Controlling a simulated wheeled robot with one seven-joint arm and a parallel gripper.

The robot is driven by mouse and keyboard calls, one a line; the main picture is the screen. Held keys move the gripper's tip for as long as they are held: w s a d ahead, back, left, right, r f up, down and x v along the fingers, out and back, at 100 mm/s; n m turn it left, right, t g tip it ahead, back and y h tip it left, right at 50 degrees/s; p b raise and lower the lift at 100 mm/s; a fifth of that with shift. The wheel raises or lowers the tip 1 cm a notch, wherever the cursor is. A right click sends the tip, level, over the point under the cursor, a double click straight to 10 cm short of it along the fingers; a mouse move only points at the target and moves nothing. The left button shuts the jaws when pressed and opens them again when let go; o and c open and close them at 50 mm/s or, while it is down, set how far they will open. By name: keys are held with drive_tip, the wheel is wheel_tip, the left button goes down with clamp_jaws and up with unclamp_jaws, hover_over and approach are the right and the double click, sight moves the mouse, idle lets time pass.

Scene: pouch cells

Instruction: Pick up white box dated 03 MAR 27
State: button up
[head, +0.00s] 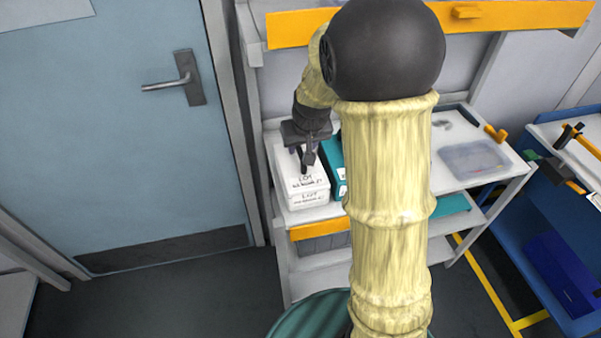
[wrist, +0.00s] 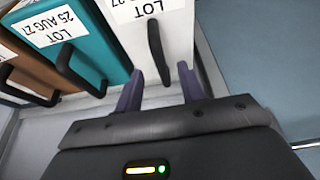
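A white box (head: 284,163) with a printed LOT label stands at the left end of the white workbench. It also shows in the wrist view (wrist: 181,45), with a black strap handle (wrist: 155,47) and a label cut off so that only "LOT" and "27" read. The full date is not legible in either view. My gripper (wrist: 160,87) is open, with its two purple fingers apart at the near end of the white box, one on each side of the handle's line. Whether they touch it I cannot tell. In the head view my gripper (head: 305,160) is over this box.
A teal box (wrist: 90,38) labelled 25 AUG 27 stands beside the white box, with a brown box (wrist: 30,72) beyond it. The workbench (head: 462,133) has a clear plastic tray (head: 474,159) at right. A blue cart (head: 545,225) stands farther right. Open floor lies before the door (head: 110,120).

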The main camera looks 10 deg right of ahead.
sight(301, 151)
drive_tip(key=shift+f, duration=0.1)
drive_tip(key=x, duration=0.5)
drive_tip(key=shift+c, duration=0.5)
drive_tip(key=shift+a, duration=0.1)
clamp_jaws()
drive_tip(key=shift+w, duration=0.1)
idle(1.0)
